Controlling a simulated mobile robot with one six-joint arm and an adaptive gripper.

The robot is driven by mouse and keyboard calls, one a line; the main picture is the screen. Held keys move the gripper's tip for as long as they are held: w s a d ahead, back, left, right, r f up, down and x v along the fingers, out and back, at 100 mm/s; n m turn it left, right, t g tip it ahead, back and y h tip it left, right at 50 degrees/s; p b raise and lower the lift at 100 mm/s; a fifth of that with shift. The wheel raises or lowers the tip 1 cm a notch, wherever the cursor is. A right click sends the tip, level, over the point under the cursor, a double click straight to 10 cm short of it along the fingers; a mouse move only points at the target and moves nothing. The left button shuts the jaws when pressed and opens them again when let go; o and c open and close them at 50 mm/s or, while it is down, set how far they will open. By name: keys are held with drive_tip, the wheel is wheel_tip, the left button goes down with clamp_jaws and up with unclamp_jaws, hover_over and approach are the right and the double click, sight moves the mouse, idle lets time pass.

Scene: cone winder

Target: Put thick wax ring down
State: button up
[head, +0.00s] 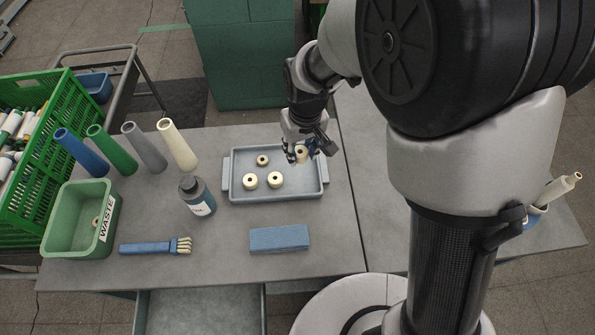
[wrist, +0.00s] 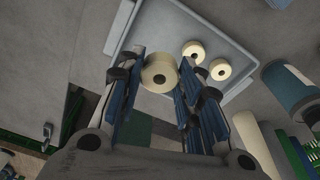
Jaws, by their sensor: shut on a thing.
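My gripper (head: 298,155) is over the right part of the grey-blue tray (head: 246,197). It is shut on a cream wax ring (head: 303,152). In the wrist view the thick wax ring (wrist: 159,74) sits between the blue fingertips, its dark hole showing. I cannot tell whether it touches the tray floor. Three other cream rings stand in the tray: one at the back (head: 263,160), one at the front left (head: 250,181) and one at the front middle (head: 276,179). The wrist view shows two of them clear of the fingers.
A dark bottle (head: 197,196) stands left of the tray. A blue block (head: 279,239) and a brush (head: 155,247) lie in front. Several coloured cones (head: 177,145) stand at the back left. A green waste bin (head: 70,243) is at the far left.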

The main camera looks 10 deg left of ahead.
sight(300, 179)
wheel_tip(300, 179, down, 12)
drive_tip(key=b, duration=0.3)
drive_tip(key=shift+r, duration=0.1)
drive_tip(key=o, duration=0.4)
drive_tip(key=shift+f, duration=0.2)
drive_tip(key=o, duration=0.5)
drive_tip(key=shift+r, duration=0.1)
